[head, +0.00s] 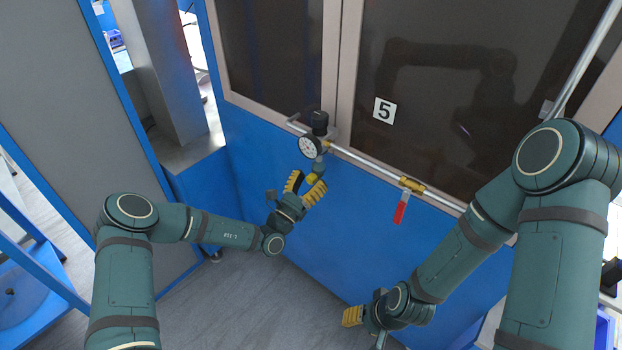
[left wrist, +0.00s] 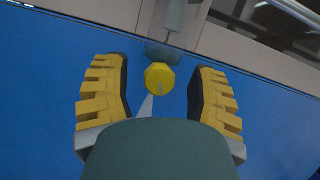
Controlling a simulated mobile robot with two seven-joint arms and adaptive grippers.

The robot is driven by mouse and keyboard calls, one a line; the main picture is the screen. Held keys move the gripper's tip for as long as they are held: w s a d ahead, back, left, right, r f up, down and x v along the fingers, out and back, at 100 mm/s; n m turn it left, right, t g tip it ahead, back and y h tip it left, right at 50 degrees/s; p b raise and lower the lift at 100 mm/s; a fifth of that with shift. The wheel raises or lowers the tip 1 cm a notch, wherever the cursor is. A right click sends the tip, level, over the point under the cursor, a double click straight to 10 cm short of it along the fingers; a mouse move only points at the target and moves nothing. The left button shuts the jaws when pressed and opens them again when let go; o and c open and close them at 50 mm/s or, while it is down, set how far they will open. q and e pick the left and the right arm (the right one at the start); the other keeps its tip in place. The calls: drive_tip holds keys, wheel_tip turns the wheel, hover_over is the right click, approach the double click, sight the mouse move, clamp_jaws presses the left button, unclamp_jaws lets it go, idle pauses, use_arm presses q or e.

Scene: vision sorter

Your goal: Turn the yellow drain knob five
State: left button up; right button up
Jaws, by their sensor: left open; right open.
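The yellow drain knob (left wrist: 160,77) is in the left wrist view, between the two fingers of my left gripper (left wrist: 158,90), with a gap on each side. In the head view the knob (head: 314,178) shows small below the round gauge, partly covered by the gripper. My left gripper (head: 305,187) is open around the knob and does not visibly touch it. My right gripper (head: 353,316) is low at the bottom middle, far from the knob, with its fingers partly hidden by its own wrist. A label with the number 5 (head: 384,110) is on the dark window.
A white-faced gauge (head: 310,147) and a black knob (head: 319,122) sit above the drain knob. A metal pipe (head: 365,163) runs right to a brass valve (head: 412,185) with a red handle (head: 400,208). The blue panel (head: 350,235) lies behind; the grey floor is clear.

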use_arm(q)
drive_tip(key=v, duration=1.1)
drive_tip(key=shift+s, duration=0.15)
drive_tip(key=shift+f, duration=0.1)
